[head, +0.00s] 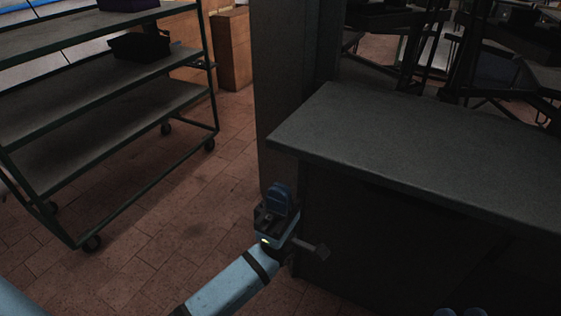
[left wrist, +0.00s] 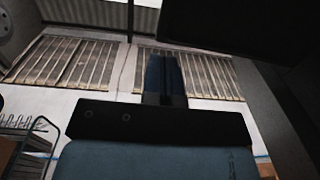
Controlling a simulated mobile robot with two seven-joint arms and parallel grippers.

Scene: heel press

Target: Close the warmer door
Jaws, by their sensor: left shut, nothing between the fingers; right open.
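A dark cabinet with a grey top (head: 420,150) fills the right of the head view. I take it to be the warmer, but its shadowed front (head: 390,245) is too dark to make out a door or its angle. My left gripper (head: 281,190) points up beside the cabinet's left front corner, with its fingers shut and empty. The same shut fingers (left wrist: 165,77) show in the left wrist view, just below a dark slab (left wrist: 245,35). I cannot tell whether they touch anything.
A green-framed shelf cart (head: 105,105) on wheels stands at the left. A tall dark panel or pillar (head: 290,85) rises behind the cabinet's left end. Stacked furniture (head: 430,45) is at the back right. Tiled floor (head: 190,215) is free between the cart and the cabinet.

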